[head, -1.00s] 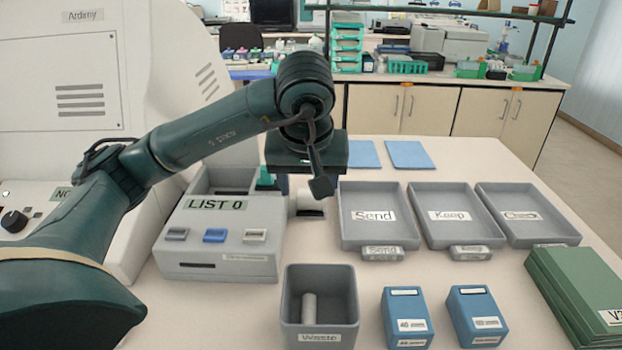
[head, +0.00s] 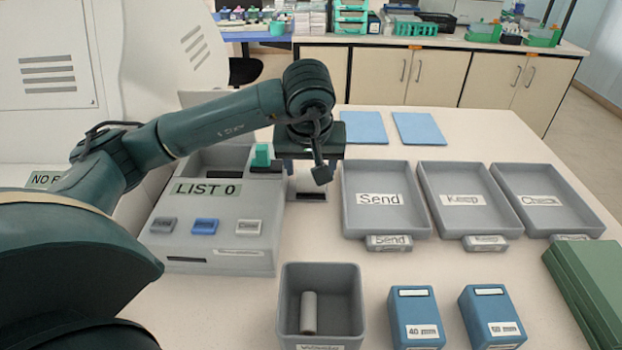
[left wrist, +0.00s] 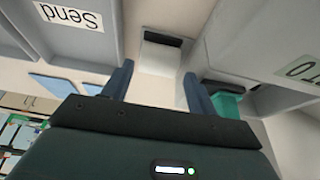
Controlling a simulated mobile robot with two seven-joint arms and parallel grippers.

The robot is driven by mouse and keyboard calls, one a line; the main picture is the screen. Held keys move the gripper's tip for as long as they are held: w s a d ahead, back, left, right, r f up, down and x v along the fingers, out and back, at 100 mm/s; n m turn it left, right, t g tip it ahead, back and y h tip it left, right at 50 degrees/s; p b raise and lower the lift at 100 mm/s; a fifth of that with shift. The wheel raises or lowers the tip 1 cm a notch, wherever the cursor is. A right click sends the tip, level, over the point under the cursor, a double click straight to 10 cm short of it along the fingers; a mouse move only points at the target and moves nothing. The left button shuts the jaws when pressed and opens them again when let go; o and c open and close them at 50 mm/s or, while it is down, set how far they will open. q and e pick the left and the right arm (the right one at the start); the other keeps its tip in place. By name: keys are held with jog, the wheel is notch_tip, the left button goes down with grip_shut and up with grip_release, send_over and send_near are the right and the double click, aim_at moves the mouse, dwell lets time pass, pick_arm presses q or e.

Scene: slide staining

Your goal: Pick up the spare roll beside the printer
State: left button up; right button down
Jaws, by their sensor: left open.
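The grey printer (head: 220,259), labelled LIST 0, stands at the left of the table. My right gripper is not in view.
The Send (head: 387,224), Keep (head: 463,218) and Check (head: 547,219) trays lie to the right. A grey waste bin (head: 342,272) in front holds a small grey cylinder (head: 309,313). Two blue boxes (head: 414,312) and green folders (head: 597,290) are nearby. A green part (head: 262,156) rises from the printer.

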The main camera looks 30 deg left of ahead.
aim_at(311, 176)
pick_arm(q)
jog(key=p+x, duration=0.1)
jog(key=x, duration=0.4)
jog(key=shift+w+a, duration=0.15)
jog(key=shift+w, duration=0.05)
jog(key=c, duration=0.6)
jog(key=shift+c, duration=0.2)
